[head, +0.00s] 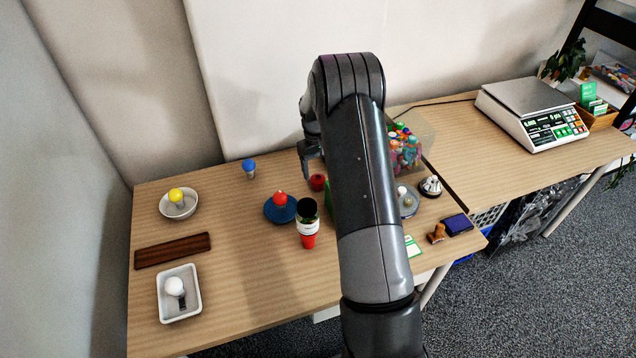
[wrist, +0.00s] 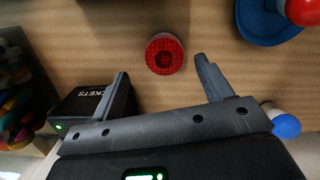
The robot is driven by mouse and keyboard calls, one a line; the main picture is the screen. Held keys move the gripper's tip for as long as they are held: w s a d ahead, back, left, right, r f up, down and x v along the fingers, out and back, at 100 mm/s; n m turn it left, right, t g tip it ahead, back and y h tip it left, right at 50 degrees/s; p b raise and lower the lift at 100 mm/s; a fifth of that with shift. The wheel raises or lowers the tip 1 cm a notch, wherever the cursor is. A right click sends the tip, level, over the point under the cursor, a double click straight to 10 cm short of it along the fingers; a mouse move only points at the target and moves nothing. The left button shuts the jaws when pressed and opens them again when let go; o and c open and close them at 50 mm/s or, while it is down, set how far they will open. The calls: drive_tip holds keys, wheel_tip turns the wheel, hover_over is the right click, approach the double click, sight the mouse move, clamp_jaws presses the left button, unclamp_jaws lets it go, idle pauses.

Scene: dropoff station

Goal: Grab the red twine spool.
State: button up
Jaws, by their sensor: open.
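The red twine spool (wrist: 164,54) stands on the wooden table in the wrist view, with its round top and dark centre hole facing the camera. It also shows as a small red thing in the head view (head: 318,182), just left of my arm. My gripper (wrist: 160,68) is open and empty, its two fingers spread wide. In the head view my gripper (head: 309,160) hangs above and behind the spool.
A black box (wrist: 82,105) is close by the left finger. A blue saucer (head: 270,209) with a red-topped item, a blue-topped item (head: 249,168) and a dark-and-red cup stack (head: 308,225) stand nearby. A clear bin (head: 414,150) of colourful pieces is right of my arm.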

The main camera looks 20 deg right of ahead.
sight(318, 177)
drive_tip(key=f, duration=0.3)
drive_tip(key=s+f, duration=0.1)
drive_tip(key=shift+a+f, duration=0.25)
drive_tip(key=shift+f, duration=0.05)
drive_tip(key=c, duration=1.1)
